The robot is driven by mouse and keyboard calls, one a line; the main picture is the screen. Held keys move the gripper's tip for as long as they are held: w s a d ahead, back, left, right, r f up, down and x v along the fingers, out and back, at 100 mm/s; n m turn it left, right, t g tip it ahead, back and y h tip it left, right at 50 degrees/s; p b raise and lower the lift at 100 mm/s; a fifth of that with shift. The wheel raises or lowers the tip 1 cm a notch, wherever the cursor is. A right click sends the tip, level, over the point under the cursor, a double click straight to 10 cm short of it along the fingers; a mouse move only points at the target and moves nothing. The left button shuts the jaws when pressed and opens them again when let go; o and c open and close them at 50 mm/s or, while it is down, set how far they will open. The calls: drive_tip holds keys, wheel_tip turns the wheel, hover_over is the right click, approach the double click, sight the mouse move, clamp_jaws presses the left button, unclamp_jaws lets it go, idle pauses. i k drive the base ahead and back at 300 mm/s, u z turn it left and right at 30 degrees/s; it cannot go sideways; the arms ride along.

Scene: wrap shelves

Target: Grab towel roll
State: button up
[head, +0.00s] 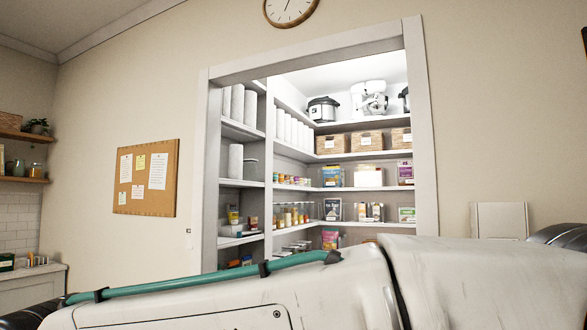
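White towel rolls stand upright in the pantry. Two or more towel rolls (237,103) are on the upper shelf of the left unit. A row of several more white rolls (291,130) stands deeper inside on the side shelf. My gripper is not in view. My own white arm link with a green hose crosses the bottom of the picture and hides the lower pantry.
The pantry doorway has a white frame (427,130). Its shelves hold baskets (367,141), a pressure cooker (323,109), jars and boxes. A cork board (147,178) hangs on the wall to the left, and a counter (32,284) stands at the far left. The floor is hidden.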

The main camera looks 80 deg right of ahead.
sight(236, 152)
drive_tip(key=z, duration=1.55)
drive_tip(key=i, duration=1.8)
drive_tip(key=z, duration=0.6)
drive_tip(key=i, duration=1.15)
drive_tip(key=z, duration=0.7)
